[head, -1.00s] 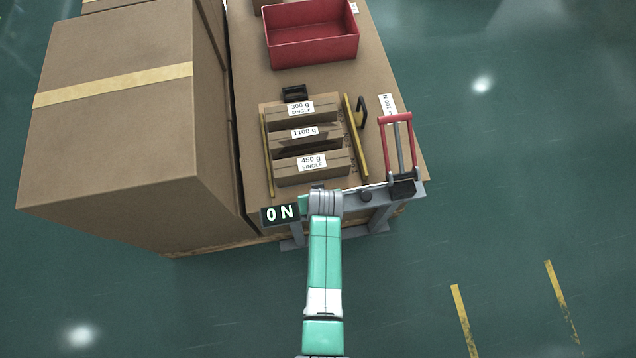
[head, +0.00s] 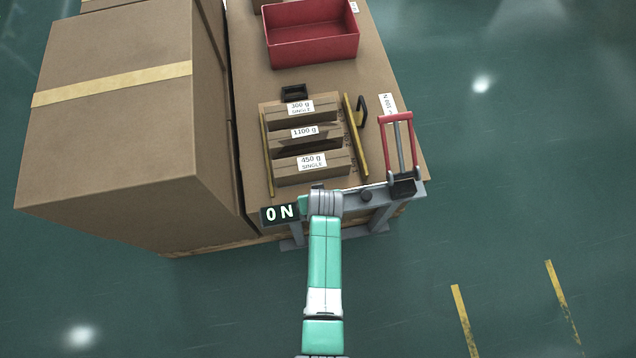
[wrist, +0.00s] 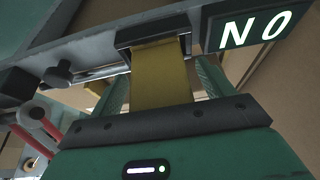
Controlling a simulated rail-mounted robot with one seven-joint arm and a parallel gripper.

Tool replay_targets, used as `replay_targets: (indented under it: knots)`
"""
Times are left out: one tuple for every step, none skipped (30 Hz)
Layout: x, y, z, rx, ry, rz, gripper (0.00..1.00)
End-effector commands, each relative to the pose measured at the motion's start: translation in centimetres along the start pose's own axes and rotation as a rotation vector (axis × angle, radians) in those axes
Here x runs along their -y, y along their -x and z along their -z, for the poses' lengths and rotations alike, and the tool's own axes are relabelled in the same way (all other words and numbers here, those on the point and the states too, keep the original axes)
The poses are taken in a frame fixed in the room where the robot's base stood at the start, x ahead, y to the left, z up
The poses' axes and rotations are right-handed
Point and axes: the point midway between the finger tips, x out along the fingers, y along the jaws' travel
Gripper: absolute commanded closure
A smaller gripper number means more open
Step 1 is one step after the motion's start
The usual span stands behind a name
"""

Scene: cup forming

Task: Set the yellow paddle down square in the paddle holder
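The yellow paddle (wrist: 161,75) shows in the wrist view as a flat yellow strip. Its far end meets a dark slot-like holder (wrist: 124,38) under the grey frame; how deep or square it sits there is hidden. My gripper (wrist: 162,68) has its two teal fingers on either side of the paddle, with narrow gaps showing, so it looks open around it. In the head view my teal arm covers the gripper and the paddle at the grey frame (head: 352,201).
A lit force display (head: 280,214) reading 0 N stands left of my wrist. A red-handled device (head: 396,118) stands to the right. Labelled cardboard pieces (head: 308,172) lie between yellow rails behind. A red bin (head: 312,45) and large cartons (head: 110,110) stand beyond and left.

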Motion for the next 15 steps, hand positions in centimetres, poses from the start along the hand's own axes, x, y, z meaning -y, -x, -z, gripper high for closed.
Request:
replay_targets:
  knots:
    - [0.0, 0.0, 0.0, 0.0, 0.0, 0.0, 0.2]
    - [0.0, 0.0, 0.0, 0.0, 0.0, 0.0, 0.2]
    - [0.0, 0.0, 0.0, 0.001, 0.0, 0.0, 0.2]
    - [0.0, 0.0, 0.0, 0.001, 0.0, 0.0, 0.2]
    - [0.0, 0.2, 0.0, 0.0, 0.0, 0.0, 0.2]
    - [0.0, 0.6, 0.1, 0.0, 0.0, 0.0, 0.2]
    - [0.0, 1.1, 0.1, 0.001, 0.0, 0.0, 0.2]
    - [0.0, 1.7, 0.1, 0.0, 0.0, 0.0, 0.2]
    - [0.0, 2.7, 0.1, 0.0, 0.0, 0.0, 0.2]
    - [0.0, 3.4, 0.2, -0.001, 0.0, 0.0, 0.2]
    - [0.0, 4.0, 0.2, 0.0, 0.0, 0.0, 0.2]
    - [0.0, 4.9, 0.2, -0.001, 0.0, 0.0, 0.2]
    - [0.0, 5.4, 0.2, 0.0, 0.0, 0.0, 0.2]
    - [0.0, 6.0, 0.2, 0.0, 0.0, 0.0, 0.2]
    - [0.0, 6.5, 0.1, 0.0, 0.0, 0.0, 0.2]
